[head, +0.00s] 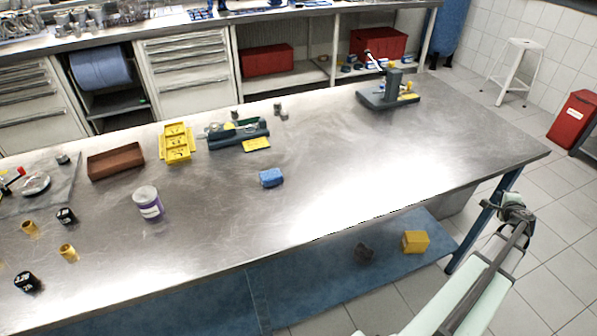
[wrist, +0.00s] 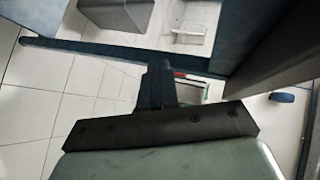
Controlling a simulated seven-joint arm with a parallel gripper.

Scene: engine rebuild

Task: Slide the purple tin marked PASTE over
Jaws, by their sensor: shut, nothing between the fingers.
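The purple tin (head: 149,204), white with a purple band and a pale lid, stands upright on the steel workbench (head: 330,180), left of the middle. The lettering on its band is too small to read. My gripper (head: 514,205) is at the right, beyond the bench's right front corner and far from the tin. In the wrist view my gripper (wrist: 158,75) shows as dark fingers held together, with nothing between them. The tin is not in the wrist view.
Near the tin are a black-capped jar (head: 66,216), brass bushings (head: 69,252), a brown tray (head: 116,161) and a blue block (head: 271,178). Yellow holders (head: 177,143) stand behind. A grey fixture (head: 388,92) is at the far right.

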